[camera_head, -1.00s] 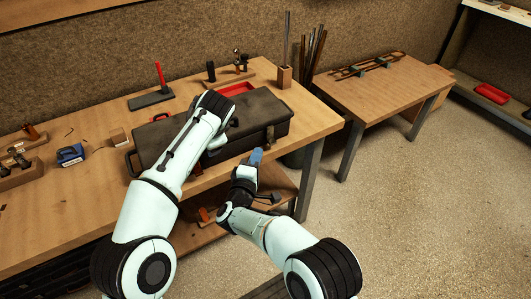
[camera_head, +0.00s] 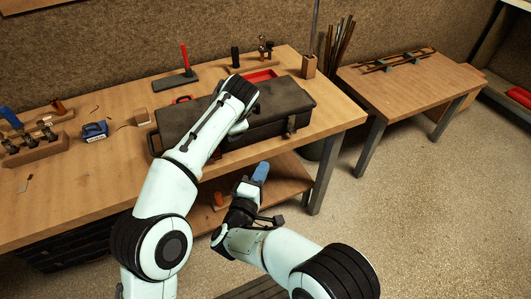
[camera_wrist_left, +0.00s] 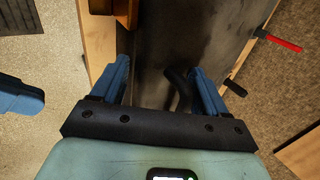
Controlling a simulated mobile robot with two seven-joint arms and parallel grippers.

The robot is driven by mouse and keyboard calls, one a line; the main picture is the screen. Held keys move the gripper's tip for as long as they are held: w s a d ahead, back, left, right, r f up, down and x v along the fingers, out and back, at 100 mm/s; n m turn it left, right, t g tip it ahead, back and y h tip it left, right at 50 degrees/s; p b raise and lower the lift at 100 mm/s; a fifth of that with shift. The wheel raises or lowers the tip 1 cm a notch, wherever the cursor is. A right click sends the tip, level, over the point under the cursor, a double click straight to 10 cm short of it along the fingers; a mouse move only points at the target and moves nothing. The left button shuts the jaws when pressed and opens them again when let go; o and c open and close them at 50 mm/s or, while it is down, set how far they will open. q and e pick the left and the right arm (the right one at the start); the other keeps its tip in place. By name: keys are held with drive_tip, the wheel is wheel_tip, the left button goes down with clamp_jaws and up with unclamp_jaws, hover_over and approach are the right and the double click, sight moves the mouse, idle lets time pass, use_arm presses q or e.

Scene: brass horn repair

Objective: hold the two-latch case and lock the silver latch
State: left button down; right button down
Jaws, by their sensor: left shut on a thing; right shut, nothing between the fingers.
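The two-latch case (camera_head: 283,101) is a long dark grey box lying closed on the workbench. A brownish latch (camera_head: 291,126) shows on its front near the right end. I cannot make out the silver latch; my left arm covers part of the front. My left gripper is hidden behind its own wrist in the head view. In the left wrist view its blue fingers (camera_wrist_left: 162,88) stand apart over the grey case, with a dark curved bar between them, holding the case. My right gripper (camera_head: 260,172) is shut and empty, in front of the case and below the bench edge.
A red-handled tool (camera_head: 184,62) stands behind the case, near a red tray (camera_head: 262,76). A blue box (camera_head: 94,131) and a wooden rack (camera_head: 35,152) are on the left of the workbench (camera_head: 75,200). Open floor lies right, before a second table (camera_head: 410,88).

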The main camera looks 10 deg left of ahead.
use_arm(q)
unclamp_jaws()
drive_tip(key=shift+a+f, duration=0.25)
drive_tip(key=shift+f, duration=0.2)
drive_tip(key=shift+w, duration=0.1)
drive_tip(key=shift+r, duration=0.1)
drive_tip(key=shift+d+r, duration=0.1)
